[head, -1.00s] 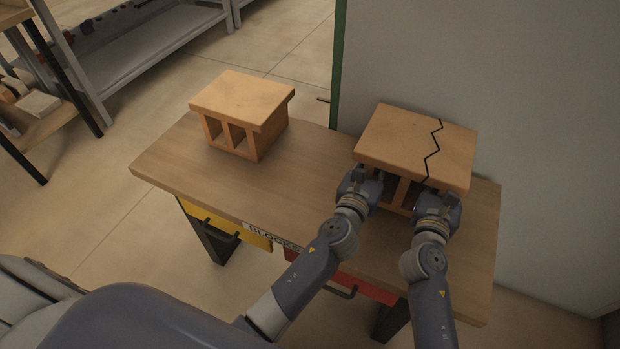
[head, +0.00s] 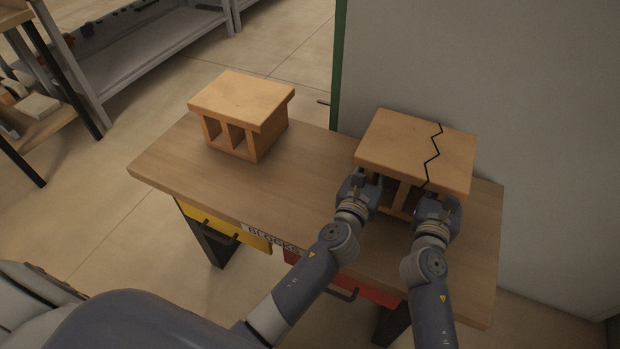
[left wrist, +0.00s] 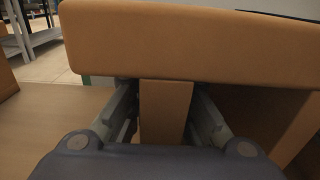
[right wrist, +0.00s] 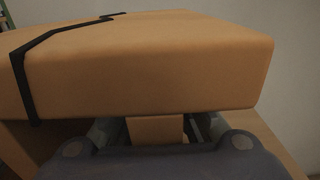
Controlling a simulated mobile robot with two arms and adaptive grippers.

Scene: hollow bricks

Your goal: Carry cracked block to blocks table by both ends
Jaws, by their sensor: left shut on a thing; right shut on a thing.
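The cracked block (head: 400,143) is an orange hollow brick with a dark zigzag crack across its top, toward its right end. It is over the right part of the wooden blocks table (head: 290,190). My left gripper (head: 366,182) is shut on an upright wall (left wrist: 165,108) under the block's left end. My right gripper (head: 436,205) is shut on the wall (right wrist: 155,129) under its right end. The block looks level. Its underside is mostly hidden by my grippers, so I cannot tell whether it touches the tabletop.
An uncracked hollow block (head: 242,98) stands on the table's left part, with bare tabletop between the two blocks. A grey panel (head: 480,70) with a green edge rises behind the table. Shelving (head: 150,60) stands at the far left.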

